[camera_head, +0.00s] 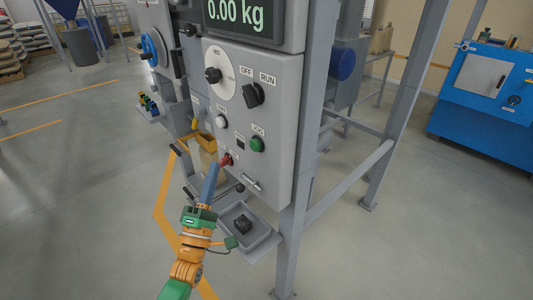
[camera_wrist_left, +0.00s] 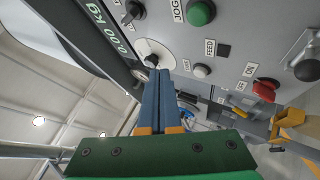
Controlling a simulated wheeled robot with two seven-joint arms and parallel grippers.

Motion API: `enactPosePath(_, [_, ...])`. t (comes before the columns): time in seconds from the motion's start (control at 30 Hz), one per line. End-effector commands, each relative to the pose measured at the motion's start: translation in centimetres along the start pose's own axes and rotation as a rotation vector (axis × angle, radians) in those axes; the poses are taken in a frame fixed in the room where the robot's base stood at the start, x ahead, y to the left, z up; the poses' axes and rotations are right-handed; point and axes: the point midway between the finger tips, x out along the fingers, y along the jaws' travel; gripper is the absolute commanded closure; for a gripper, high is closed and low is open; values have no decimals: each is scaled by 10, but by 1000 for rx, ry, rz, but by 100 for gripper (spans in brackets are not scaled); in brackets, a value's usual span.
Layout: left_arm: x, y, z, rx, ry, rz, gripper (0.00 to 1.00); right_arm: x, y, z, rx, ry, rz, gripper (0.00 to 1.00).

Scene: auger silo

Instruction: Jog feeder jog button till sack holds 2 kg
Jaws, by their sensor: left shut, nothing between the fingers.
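The grey control panel (camera_head: 238,115) carries a green button (camera_head: 257,145) labelled JOG, and the button also shows at the top of the left wrist view (camera_wrist_left: 201,13). The display (camera_head: 237,14) above reads 0.00 kg. My left gripper (camera_head: 213,167) has its blue fingers (camera_wrist_left: 160,100) shut and empty, pointing up at the panel. In the head view its tips appear just left of the red control (camera_head: 226,160), below and left of the green button; contact cannot be told. A tan sack-like shape (camera_head: 208,160) stands behind the gripper, mostly hidden. My right gripper is not in view.
The panel also holds a white button (camera_head: 220,121), an OFF/RUN knob (camera_head: 252,95) and a dial (camera_head: 213,75). A tray (camera_head: 262,238) with a black knob juts out below. A steel post (camera_head: 299,200) stands at the right. A blue machine (camera_head: 485,90) stands farther right.

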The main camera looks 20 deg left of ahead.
Motion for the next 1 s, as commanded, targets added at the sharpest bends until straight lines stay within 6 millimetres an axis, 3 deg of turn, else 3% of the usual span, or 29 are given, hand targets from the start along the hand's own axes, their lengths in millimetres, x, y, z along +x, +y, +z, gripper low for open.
enactPosePath(0.47, [5, -2, 3, -7, 0, 10, 100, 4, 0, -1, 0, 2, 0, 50])
enactPosePath(1.0, [55, -40, 40, -8, 1, 9, 100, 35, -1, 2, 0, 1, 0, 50])
